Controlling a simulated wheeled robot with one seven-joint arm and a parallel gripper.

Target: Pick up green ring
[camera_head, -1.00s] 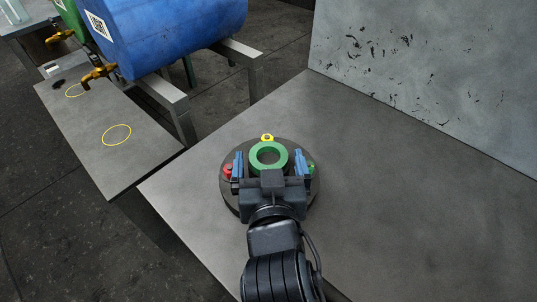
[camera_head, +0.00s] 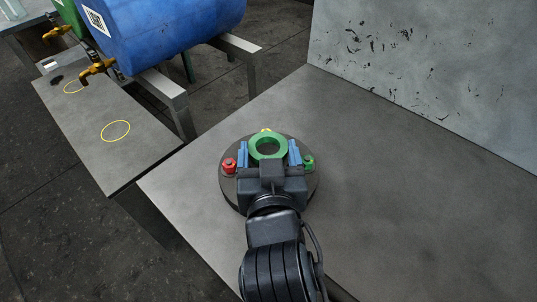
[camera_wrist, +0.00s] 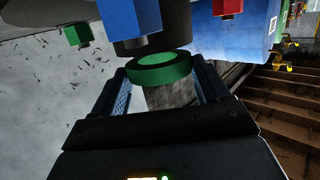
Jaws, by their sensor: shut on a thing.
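The green ring (camera_head: 255,148) is between the two blue-padded fingers of my gripper (camera_head: 268,153), above the dark round base (camera_head: 230,196). My gripper is shut on it, one pad at each side. In the wrist view the green ring (camera_wrist: 160,78) also sits between the pads of my gripper (camera_wrist: 160,92). A dark cylinder (camera_wrist: 150,47) shows behind it there. How high the ring is above the base is hard to tell.
A red block (camera_head: 229,165) and a green block (camera_head: 309,163) stand at the base's sides; a yellow one (camera_head: 266,130) is mostly hidden behind the ring. The wrist view shows a blue block (camera_wrist: 140,30). The grey table (camera_head: 400,200) is clear to the right.

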